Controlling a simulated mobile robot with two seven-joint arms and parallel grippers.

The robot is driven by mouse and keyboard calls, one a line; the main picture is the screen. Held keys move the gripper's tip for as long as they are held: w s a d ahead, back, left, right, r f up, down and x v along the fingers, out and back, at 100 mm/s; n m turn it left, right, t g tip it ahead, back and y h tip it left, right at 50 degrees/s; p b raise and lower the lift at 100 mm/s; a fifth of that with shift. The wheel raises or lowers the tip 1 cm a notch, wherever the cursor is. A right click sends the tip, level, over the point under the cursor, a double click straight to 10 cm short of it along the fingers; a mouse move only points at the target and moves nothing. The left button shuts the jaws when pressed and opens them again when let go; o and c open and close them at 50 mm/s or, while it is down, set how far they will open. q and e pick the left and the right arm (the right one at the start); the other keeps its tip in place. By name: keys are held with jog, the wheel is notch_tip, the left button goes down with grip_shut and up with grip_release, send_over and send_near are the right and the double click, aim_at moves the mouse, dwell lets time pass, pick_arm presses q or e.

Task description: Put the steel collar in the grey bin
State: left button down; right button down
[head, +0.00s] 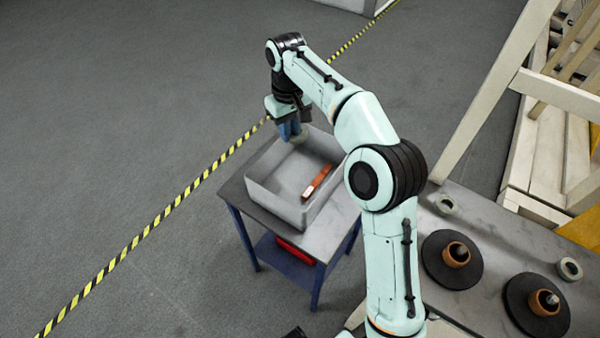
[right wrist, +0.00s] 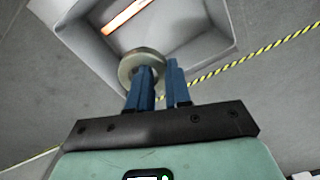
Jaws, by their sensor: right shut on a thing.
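A steel collar (head: 301,138), a pale metal ring, is held in my right gripper (head: 290,130) above the far end of the grey bin (head: 273,204). In the right wrist view the collar (right wrist: 128,68) sits at the tips of the blue fingers (right wrist: 158,80), which hide part of it. It looks clear of the bin floor, but its exact height is hard to tell. The bin is an open box on a small blue-legged table (head: 232,187). My left gripper does not show clearly in either view.
A copper-orange bar (head: 318,182) lies in the bin. The right-hand bench (head: 488,232) carries two similar rings, one near (head: 569,268) and one farther (head: 446,204), and two black discs with copper-coloured rolls (head: 456,254). A red object (head: 294,249) is on the small table's lower shelf.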

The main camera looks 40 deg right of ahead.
jog(key=b, duration=0.3)
send_over(292, 184)
notch_tip(292, 184, down, 14)
jog(key=shift+r, duration=0.2)
jog(key=shift+a+f+b, duration=0.1)
jog(key=shift+f+b, duration=0.45)
jog(key=shift+f, duration=2.55)
jog(key=shift+f, duration=0.2)
jog(key=c, duration=1.1)
grip_release()
jog(key=shift+o, duration=0.2)
notch_tip(292, 184, up, 12)
jog(key=p, duration=0.2)
jog(key=shift+r, duration=0.25)
